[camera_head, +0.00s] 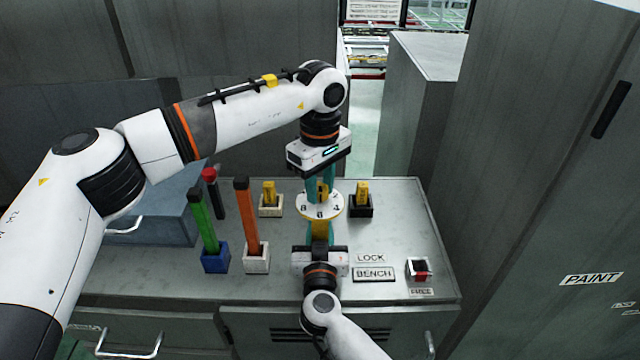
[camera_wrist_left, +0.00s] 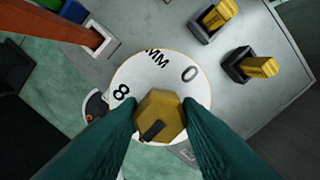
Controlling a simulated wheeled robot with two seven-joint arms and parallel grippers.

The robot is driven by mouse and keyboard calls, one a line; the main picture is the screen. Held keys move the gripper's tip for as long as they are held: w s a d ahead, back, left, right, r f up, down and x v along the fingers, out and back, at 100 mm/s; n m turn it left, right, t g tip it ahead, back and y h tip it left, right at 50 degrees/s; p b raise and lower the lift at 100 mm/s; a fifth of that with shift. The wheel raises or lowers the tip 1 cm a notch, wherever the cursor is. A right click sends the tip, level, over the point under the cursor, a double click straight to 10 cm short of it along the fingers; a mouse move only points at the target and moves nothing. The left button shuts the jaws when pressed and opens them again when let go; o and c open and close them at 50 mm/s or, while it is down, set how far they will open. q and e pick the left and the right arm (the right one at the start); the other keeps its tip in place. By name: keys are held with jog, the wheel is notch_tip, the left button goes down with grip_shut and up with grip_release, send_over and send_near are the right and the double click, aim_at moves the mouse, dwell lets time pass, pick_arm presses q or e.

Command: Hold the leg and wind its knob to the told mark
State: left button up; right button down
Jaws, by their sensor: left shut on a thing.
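The yellow leg (camera_head: 320,229) stands upright on the bench with a round white dial (camera_head: 320,212) at its top. A black pointer (camera_wrist_left: 153,130) on the knob points down and slightly left in the wrist view; the fingers hide the dial mark there. My right gripper (camera_head: 320,240) is shut around the leg below the dial.
Green (camera_head: 203,222) and orange (camera_head: 247,215) bars stand in holders at left, with a red-topped black post (camera_head: 213,190) behind. Two yellow pieces in blocks (camera_head: 270,204) (camera_head: 361,205) flank the dial. LOCK and BENCH plates (camera_head: 373,274) and a red switch (camera_head: 420,270) sit at front right.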

aim_at(319, 186)
pick_arm(q)
jog(key=shift+a+f, duration=0.1)
jog(key=shift+f, duration=0.2)
jog(key=o, duration=1)
jog(key=shift+w, duration=0.1)
jog(key=shift+r, duration=0.15)
notch_tip(319, 186, up, 12)
